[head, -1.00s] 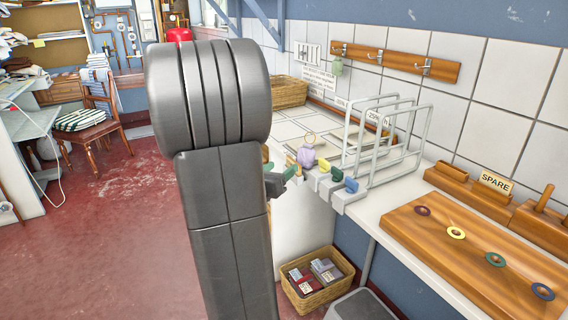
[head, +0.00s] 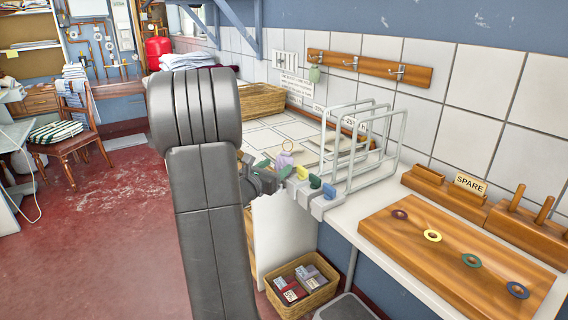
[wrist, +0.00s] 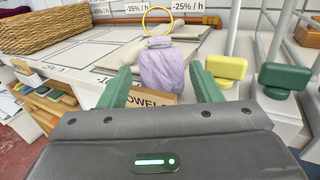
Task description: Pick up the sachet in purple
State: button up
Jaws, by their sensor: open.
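The purple sachet (wrist: 165,68) is a pale lilac cloth pouch, tied at the neck, with a yellow ring on top. It stands upright at the counter's front edge, and its upper part also shows in the head view (head: 284,160). My gripper (wrist: 161,72) is open, with one green finger on each side of the sachet's lower part in the wrist view. I cannot tell whether the fingers touch it or how deep it is between them. In the head view my gripper (head: 271,169) is partly hidden by my arm.
Yellow (wrist: 226,68) and green (wrist: 284,77) blocks stand on the rail right of the sachet, near the white wire racks (head: 358,140). A label plate is below the sachet. A wicker basket (wrist: 42,30) lies back left. A wooden board with rings (head: 445,245) is at right.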

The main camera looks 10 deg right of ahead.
aim_at(282, 162)
jog(key=x, duration=0.4)
jog(key=shift+f, duration=0.15)
jog(key=shift+s, duration=0.1)
jog(key=c, duration=0.7)
notch_tip(282, 162, up, 10)
jog(key=shift+p, duration=0.75)
